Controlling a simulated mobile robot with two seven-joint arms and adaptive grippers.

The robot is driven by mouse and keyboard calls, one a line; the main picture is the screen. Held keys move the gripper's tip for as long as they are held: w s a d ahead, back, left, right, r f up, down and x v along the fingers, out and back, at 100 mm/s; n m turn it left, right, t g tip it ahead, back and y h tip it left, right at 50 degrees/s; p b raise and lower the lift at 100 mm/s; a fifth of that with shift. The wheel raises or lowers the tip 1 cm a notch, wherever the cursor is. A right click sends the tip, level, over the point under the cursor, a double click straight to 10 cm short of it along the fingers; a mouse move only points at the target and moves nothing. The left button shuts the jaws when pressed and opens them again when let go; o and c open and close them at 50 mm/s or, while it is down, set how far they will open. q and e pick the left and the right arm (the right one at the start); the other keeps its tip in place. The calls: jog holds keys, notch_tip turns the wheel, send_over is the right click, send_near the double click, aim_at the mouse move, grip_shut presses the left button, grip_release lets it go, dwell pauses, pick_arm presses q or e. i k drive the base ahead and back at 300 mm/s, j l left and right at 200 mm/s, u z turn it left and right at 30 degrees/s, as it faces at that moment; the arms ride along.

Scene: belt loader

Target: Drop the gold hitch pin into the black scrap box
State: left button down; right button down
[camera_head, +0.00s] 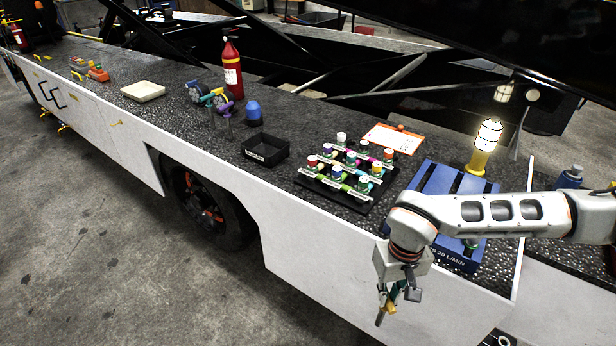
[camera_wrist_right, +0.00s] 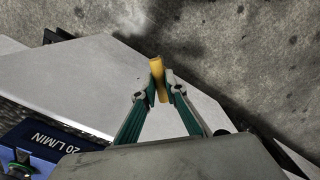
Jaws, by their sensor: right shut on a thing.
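The gold hitch pin shows in the right wrist view (camera_wrist_right: 158,80) as a short yellow-gold bar between the fingertips. My right gripper (camera_wrist_right: 160,90) is shut on it. In the head view the right gripper (camera_head: 386,298) hangs at the front edge of the loader, with the pin (camera_head: 380,317) pointing down in front of the white side panel. The black scrap box (camera_head: 266,159) stands on the dark deck, left of and behind the gripper, well apart from it. The box is open at the top and has a small label. My left gripper is not in view.
A black rack (camera_head: 328,187) of several colored fittings stands between the box and my right arm. A blue case (camera_head: 440,180) lies under the arm, beside a lit yellow lamp (camera_head: 486,145). A blue domed object (camera_head: 253,112) and red extinguisher (camera_head: 231,70) stand behind the box.

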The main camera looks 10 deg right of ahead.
aim_at(271, 154)
jog(key=i+j+z, duration=0.2)
jog(key=i+j, duration=0.15)
jog(key=j, duration=0.3)
jog(key=i+j+z, duration=0.15)
jog(key=j, duration=0.25)
jog(key=i+j+z, duration=0.1)
jog(key=j, duration=0.25)
jog(key=i+j+z, duration=0.1)
jog(key=i+j, duration=0.15)
jog(key=j, duration=0.15)
jog(key=i+j+z, duration=0.1)
jog(key=j, duration=0.3)
jog(key=i+j+z, duration=0.1)
jog(key=j, duration=0.3)
jog(key=i+j+z, duration=0.15)
jog(key=j, duration=0.25)
